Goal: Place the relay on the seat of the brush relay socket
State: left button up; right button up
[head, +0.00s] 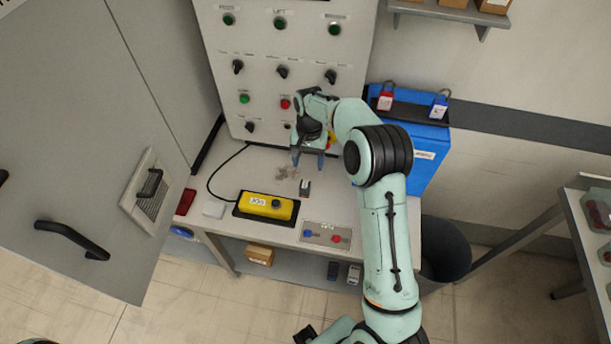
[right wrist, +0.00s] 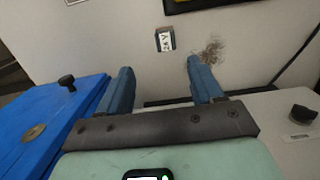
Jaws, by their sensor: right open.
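A small dark block with a white label, which looks like the relay (head: 305,187), stands on the grey bench top. It also shows in the right wrist view (right wrist: 165,40), beyond the fingertips and apart from them. My right gripper (head: 308,161) is open and empty, with its blue fingers pointing down behind the relay. It also shows in the right wrist view (right wrist: 160,74). I cannot pick out the brush relay socket for certain.
A yellow control box (head: 266,206) and a plate with blue and red knobs (head: 326,236) lie near the bench front. A dark smudge (right wrist: 210,50) marks the bench beside the relay. A switch panel (head: 285,55) rises behind; a blue box (head: 424,158) stands right.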

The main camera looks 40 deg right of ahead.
aim_at(305, 184)
jog(key=shift+y, duration=0.3)
notch_tip(305, 184, down, 7)
jog(key=shift+a+r, duration=0.1)
jog(key=shift+a, duration=0.05)
jog(key=shift+w+a+f, duration=0.15)
jog(key=shift+f, duration=0.45)
jog(key=f, duration=0.4)
jog(key=shift+a+f, duration=0.2)
jog(key=shift+a, duration=0.1)
pick_arm(q)
jog(key=shift+w+r, duration=0.45)
jog(key=shift+w, duration=0.05)
